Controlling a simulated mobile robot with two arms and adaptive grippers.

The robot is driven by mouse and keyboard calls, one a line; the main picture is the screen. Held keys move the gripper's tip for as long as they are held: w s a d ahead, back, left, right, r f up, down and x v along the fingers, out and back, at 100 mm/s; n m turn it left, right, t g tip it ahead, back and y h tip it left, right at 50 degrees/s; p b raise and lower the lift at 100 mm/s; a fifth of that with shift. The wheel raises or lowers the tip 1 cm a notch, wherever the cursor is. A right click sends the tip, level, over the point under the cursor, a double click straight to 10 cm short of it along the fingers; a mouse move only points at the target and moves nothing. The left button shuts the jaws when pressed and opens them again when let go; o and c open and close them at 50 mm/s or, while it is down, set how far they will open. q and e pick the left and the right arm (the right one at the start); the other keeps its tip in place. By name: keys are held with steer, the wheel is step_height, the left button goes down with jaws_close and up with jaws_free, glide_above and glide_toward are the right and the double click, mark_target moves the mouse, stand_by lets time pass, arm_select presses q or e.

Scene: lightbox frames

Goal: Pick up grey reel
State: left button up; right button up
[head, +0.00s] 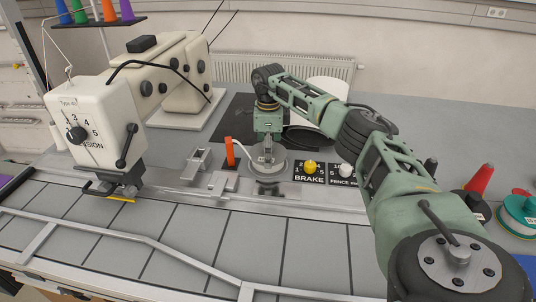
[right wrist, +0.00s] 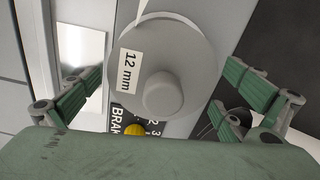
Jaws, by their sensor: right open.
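The grey reel (head: 272,168) lies on the sewing table below my right gripper (head: 267,143), which partly hides it in the head view. In the right wrist view the grey reel (right wrist: 187,55) is a round grey disc with a raised knob and a white "12 mm" label. My right gripper (right wrist: 164,74) is open, with one finger on each side of the reel and visible gaps between them. My left gripper is not in view.
A cream sewing machine (head: 155,90) stands at the left. An orange upright piece (head: 230,153) is just left of the reel. A yellow brake knob (head: 310,167) and a white fence knob (head: 346,170) are to its right. A teal reel (head: 518,214) is at the far right.

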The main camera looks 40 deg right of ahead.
steer(key=shift+w+f, duration=0.1)
steer(key=shift+f, duration=0.7)
steer(key=shift+r, duration=0.1)
steer(key=shift+c, duration=0.5)
steer(key=c, duration=1.1)
